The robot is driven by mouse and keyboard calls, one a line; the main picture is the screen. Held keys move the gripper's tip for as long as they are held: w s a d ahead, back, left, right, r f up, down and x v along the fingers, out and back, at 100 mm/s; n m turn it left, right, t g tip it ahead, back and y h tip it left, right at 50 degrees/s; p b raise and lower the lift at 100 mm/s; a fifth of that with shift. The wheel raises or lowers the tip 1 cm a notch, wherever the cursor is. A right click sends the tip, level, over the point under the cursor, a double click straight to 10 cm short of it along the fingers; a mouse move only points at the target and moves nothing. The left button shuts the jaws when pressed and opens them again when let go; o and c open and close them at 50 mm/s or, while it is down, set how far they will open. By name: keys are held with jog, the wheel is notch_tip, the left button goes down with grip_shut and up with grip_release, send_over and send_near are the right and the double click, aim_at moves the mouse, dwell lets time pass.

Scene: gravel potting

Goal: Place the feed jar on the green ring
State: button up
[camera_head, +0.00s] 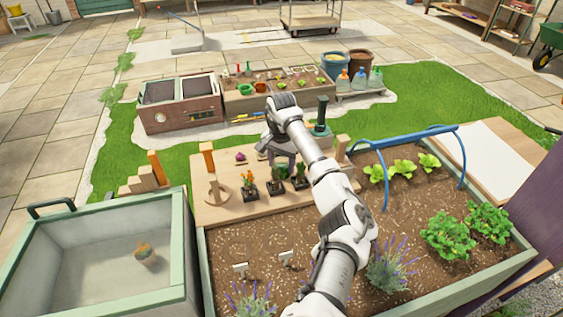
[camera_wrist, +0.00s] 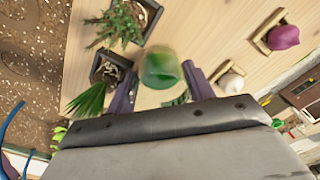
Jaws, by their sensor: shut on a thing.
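My gripper (camera_wrist: 160,88) is shut on a clear jar with green contents (camera_wrist: 160,68), which I take to be the feed jar. The jar sits between the two dark fingers, over or on the light wooden board (camera_wrist: 205,30). Whether its base touches the board I cannot tell. A dark green patch (camera_wrist: 178,99) shows between the fingers below the jar; I cannot tell whether it is the green ring. In the head view my gripper (camera_head: 282,160) is over the wooden board (camera_head: 222,212), behind the small potted plants, and the jar is not clearly visible there.
Small plants in black pots (camera_head: 275,188) stand close in front of my gripper. A purple bulb (camera_head: 240,157) and a wooden stand (camera_head: 213,188) are to the left. A dark green upright object (camera_head: 320,118) stands behind right. A soil bed with a blue hoop (camera_head: 461,160) lies right.

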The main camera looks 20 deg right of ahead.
jog(key=o, duration=1.1)
jog(key=shift+f, duration=0.1)
